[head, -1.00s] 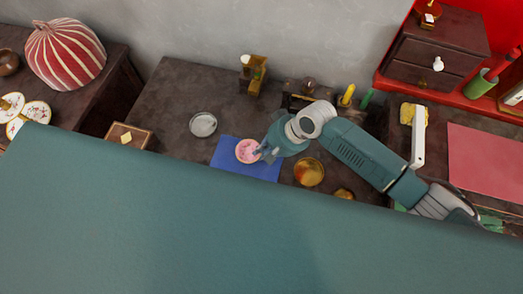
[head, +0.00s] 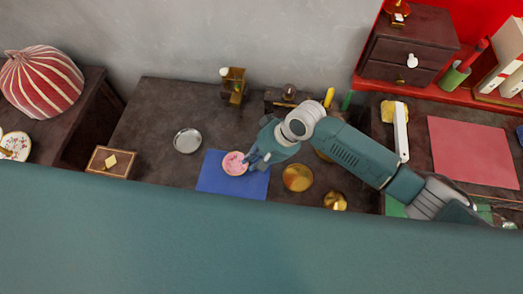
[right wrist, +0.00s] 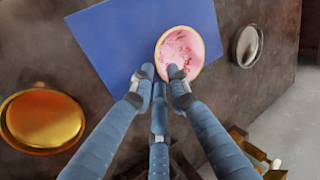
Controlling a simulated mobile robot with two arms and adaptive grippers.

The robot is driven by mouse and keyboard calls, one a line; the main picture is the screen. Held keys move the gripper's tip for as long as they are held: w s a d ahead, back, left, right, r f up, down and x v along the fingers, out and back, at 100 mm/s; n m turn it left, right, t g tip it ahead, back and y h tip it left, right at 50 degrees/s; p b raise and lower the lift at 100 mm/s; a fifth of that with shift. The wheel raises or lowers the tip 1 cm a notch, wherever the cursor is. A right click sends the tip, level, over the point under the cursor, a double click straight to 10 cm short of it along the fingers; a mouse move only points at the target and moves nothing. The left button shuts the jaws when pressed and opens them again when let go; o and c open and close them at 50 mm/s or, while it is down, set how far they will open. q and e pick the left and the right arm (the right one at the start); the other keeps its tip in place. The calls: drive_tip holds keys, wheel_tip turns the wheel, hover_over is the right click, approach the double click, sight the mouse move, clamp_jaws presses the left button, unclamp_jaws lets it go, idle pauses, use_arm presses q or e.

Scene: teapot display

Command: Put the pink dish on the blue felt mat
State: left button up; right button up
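The pink dish (head: 234,163) is a small round dish with a patterned inside and a pale rim. It is over the back part of the blue felt mat (head: 228,187). Its far side reaches past the mat's back edge; whether it touches the mat is hard to tell. My right gripper (head: 254,162) is at the dish's right side. In the right wrist view, the right gripper (right wrist: 161,74) has its fingertips close together across the rim of the pink dish (right wrist: 185,45), one inside and one outside, apparently shut on it. My left gripper is not in view.
A silver dish (head: 187,141) stands left of the mat and a gold dish (head: 298,178) right of it. A bronze holder (head: 234,86) stands behind near the wall. A wooden box (head: 110,163) is at the left. Dark tabletop between the silver dish and mat is clear.

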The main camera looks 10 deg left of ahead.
drive_tip(key=v, duration=0.9)
drive_tip(key=shift+r, duration=0.2)
drive_tip(key=shift+f, duration=0.1)
